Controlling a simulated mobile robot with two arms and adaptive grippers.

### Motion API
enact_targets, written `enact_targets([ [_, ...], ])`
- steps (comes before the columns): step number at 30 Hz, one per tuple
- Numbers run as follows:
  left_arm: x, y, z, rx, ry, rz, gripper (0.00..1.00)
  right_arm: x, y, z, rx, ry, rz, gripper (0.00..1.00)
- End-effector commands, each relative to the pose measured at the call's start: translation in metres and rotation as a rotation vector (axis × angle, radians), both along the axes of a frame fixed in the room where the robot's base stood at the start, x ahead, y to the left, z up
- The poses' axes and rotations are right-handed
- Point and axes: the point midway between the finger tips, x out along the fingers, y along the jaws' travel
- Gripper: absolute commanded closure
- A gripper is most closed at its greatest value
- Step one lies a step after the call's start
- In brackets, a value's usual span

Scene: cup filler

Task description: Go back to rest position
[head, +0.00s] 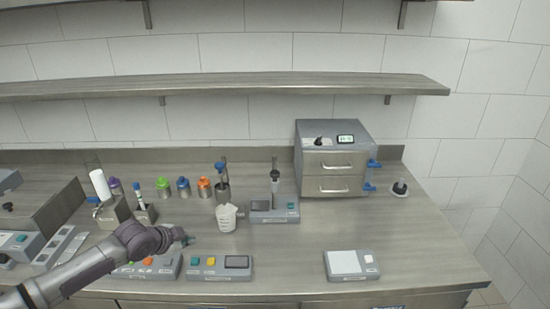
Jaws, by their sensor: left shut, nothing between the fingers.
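My left arm comes in from the lower left of the head view. My left gripper (187,240) is shut and empty. It hangs over the front left part of the counter (290,245), near a grey button box (150,266) that the arm partly hides. A white cup (227,217) stands on the counter to the right of the gripper, apart from it. My right gripper is not in view.
A button panel (218,267) and a flat white-topped device (348,263) sit near the front edge. A grey drawer unit (333,160) stands at the back right. Several coloured-lid jars, including an orange one (204,187), line the back. A shelf (220,86) runs above.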

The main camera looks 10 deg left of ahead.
Motion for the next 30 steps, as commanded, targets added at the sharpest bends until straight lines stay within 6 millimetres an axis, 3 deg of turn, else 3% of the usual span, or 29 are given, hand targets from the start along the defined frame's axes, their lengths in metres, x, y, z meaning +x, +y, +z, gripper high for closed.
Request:
enact_targets([
  [4, -0.015, -0.032, -0.019, -0.023, 0.039, -0.026, 1.0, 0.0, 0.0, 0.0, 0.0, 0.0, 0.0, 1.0],
  [7, -0.044, -0.08, -0.043, -0.062, 0.098, -0.055, 1.0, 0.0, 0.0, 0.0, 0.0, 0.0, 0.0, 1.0],
  [12, -0.127, -0.175, -0.075, -0.163, 0.225, -0.038, 1.0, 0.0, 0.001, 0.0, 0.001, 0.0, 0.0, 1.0],
  [15, -0.176, -0.204, -0.076, -0.217, 0.289, 0.053, 1.0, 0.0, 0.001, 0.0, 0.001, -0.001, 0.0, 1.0],
  [20, -0.229, -0.21, -0.071, -0.265, 0.36, 0.22, 1.0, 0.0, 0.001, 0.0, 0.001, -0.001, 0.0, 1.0],
  [30, -0.308, -0.187, -0.059, -0.304, 0.471, 0.552, 1.0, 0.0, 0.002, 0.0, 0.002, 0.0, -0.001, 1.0],
])
